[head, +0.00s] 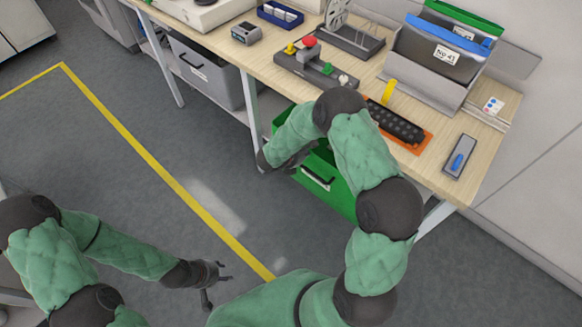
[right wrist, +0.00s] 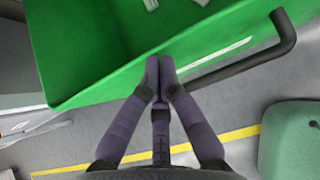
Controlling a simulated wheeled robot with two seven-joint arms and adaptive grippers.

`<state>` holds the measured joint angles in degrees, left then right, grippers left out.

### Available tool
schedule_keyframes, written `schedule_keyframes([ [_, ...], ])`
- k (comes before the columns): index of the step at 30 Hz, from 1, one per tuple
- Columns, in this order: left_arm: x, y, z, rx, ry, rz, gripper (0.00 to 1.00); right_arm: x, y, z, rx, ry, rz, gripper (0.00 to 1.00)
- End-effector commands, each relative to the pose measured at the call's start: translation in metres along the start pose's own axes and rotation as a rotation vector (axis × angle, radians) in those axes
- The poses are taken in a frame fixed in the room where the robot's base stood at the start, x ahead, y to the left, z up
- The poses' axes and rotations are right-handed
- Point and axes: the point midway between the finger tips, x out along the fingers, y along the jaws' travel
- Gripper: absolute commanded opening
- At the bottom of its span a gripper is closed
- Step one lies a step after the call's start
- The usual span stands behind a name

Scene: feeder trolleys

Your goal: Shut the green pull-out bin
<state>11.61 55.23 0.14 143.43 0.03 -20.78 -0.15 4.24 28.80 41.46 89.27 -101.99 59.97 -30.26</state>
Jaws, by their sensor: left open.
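The green pull-out bin (head: 335,196) juts out from under the table in the head view, with a dark handle and a white label on its front. My right arm covers part of it. In the right wrist view its open inside and rim (right wrist: 75,101) show, with the dark handle (right wrist: 240,62) to the right. My right gripper (right wrist: 158,75) has its fingertips together at the bin's front wall, near the handle's left end; I cannot tell whether they touch. Nothing shows between them. My left gripper (head: 218,276) is open and empty above the floor, far from the bin.
The wooden table (head: 258,62) stands above the bin, with a leg (head: 249,98) just left of it. A grey bin (head: 207,74) sits under the table further left. The floor in front is clear, with a yellow line (head: 150,160).

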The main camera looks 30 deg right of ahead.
Motion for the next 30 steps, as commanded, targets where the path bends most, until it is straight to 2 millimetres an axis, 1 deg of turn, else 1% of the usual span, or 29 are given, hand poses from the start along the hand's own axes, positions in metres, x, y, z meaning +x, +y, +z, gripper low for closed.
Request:
schedule_keyframes([
  [1,0.003,-0.001,0.0,0.0,0.0,0.0,0.41,0.009,-0.001,0.006,0.003,0.0,-0.002,0.0],
  [3,0.005,-0.002,0.0,0.0,0.0,0.0,0.41,0.016,0.0,0.013,0.003,0.0,-0.001,0.0],
  [6,0.006,-0.002,0.0,0.0,0.0,0.0,0.41,0.025,0.0,0.022,0.002,0.0,-0.001,0.0],
  [10,0.008,-0.003,0.0,0.0,0.0,0.0,0.41,0.031,0.0,0.028,0.0,0.001,0.0,0.0],
  [17,0.008,-0.003,0.0,0.0,0.0,0.0,0.41,0.035,0.0,0.033,0.0,0.001,0.001,0.0],
  [30,0.009,-0.003,0.0,0.0,0.0,0.0,0.41,0.032,0.003,0.029,-0.001,0.001,0.002,0.0],
])
